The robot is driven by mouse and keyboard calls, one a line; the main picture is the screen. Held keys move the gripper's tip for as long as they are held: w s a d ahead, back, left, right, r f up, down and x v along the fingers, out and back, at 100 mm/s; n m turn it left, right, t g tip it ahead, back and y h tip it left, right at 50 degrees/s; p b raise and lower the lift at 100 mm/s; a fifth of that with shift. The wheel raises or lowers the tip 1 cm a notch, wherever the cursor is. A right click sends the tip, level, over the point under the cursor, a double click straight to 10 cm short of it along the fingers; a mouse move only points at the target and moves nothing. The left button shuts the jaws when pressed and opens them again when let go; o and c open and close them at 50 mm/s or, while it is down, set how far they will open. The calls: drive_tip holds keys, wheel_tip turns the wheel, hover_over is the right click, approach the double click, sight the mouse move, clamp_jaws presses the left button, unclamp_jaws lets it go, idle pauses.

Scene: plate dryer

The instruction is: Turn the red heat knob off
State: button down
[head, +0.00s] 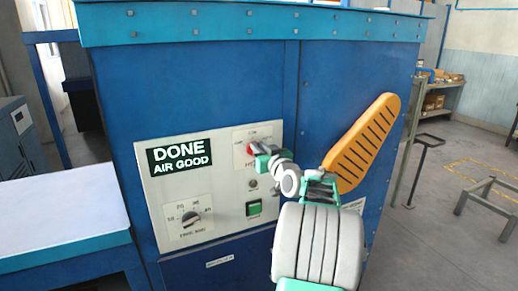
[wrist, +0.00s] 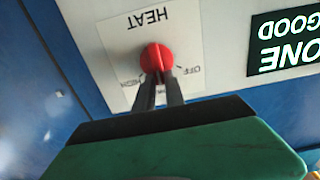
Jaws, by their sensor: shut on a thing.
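The red heat knob (head: 250,149) is on the white control panel of the blue dryer, mostly covered by my gripper (head: 262,153) in the head view. In the wrist view, where the panel looks upside down, the red knob (wrist: 156,57) shows clearly. My gripper (wrist: 160,78) has its dark fingers closed on the knob's raised ridge. The ridge runs roughly up and down in that view, between the HIGH label on the left and the OFF label (wrist: 194,70) on the right.
The display (head: 180,156) reads DONE AIR GOOD. A black dial (head: 190,218) is at the panel's lower left. A green button (head: 254,208) is below the knob. An orange slotted handle (head: 362,143) stands out close right of my arm. A white-topped table (head: 60,215) is at left.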

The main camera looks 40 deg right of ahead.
drive_tip(key=shift+f+b, duration=0.2)
drive_tip(key=shift+b, duration=0.45)
drive_tip(key=n+b, duration=0.4)
drive_tip(key=b, duration=0.3)
drive_tip(key=a+n+b, duration=0.1)
drive_tip(key=n+b, duration=0.3)
drive_tip(key=b, duration=0.4)
drive_tip(key=a+f+n+b, duration=0.1)
drive_tip(key=n+b, duration=0.2)
drive_tip(key=b, duration=0.5)
drive_tip(key=shift+w+n, duration=0.25)
drive_tip(key=shift+n, duration=0.15)
drive_tip(key=shift+r, duration=0.1)
drive_tip(key=c, duration=1.4)
unclamp_jaws()
